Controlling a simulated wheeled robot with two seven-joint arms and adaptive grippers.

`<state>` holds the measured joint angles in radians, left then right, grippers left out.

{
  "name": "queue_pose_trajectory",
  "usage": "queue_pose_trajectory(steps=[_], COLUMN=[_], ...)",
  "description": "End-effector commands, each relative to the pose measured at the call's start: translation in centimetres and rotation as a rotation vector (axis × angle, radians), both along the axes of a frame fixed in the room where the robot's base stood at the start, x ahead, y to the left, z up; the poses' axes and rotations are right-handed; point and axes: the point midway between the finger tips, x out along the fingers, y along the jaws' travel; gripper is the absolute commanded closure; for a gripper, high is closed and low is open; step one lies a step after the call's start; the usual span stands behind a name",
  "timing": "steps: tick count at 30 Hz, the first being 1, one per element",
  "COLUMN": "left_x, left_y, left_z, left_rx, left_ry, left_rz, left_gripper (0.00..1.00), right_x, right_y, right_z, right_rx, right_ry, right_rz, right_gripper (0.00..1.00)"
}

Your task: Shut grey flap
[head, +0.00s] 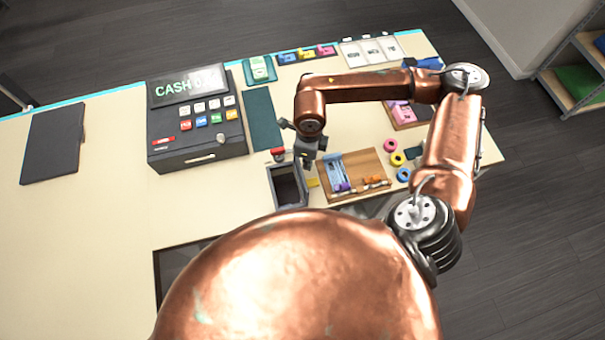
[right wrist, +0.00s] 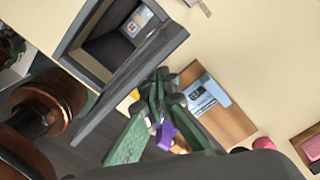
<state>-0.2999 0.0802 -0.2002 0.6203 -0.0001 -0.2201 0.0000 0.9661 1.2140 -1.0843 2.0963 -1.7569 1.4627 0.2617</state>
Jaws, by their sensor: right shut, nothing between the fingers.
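A grey open box (head: 271,190) stands at the front middle of the counter in the head view. In the right wrist view the box (right wrist: 74,47) shows its dark inside with a small printed card in it. The grey flap (right wrist: 128,88) stands open along the box's edge nearest my gripper, seen as a slanting panel. My right gripper (head: 307,162) is just beyond the box's right corner. In the right wrist view its green fingers (right wrist: 158,82) are shut, empty, with tips close beside the flap; I cannot tell whether they touch. My left gripper is out of view.
A wooden board (head: 371,170) with blue and purple items lies right of the box. Coloured rings (head: 396,158) lie farther right. A dark cash register (head: 197,125) stands to the left, with a green mat (head: 262,120) beside it. The counter's left part is mostly clear.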

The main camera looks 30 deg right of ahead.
Motion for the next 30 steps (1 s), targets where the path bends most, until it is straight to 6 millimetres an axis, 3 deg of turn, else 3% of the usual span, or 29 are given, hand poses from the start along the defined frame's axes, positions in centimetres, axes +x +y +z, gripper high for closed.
queue_pose_trajectory(steps=[30], left_x=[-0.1], left_y=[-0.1], left_z=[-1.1], left_rx=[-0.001], left_ry=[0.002], left_rz=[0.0], left_gripper=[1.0], right_x=[0.9], right_y=[3.4], right_z=[0.1], right_rx=[0.001], right_ry=[-0.001], right_rz=[0.0], right_gripper=[1.0])
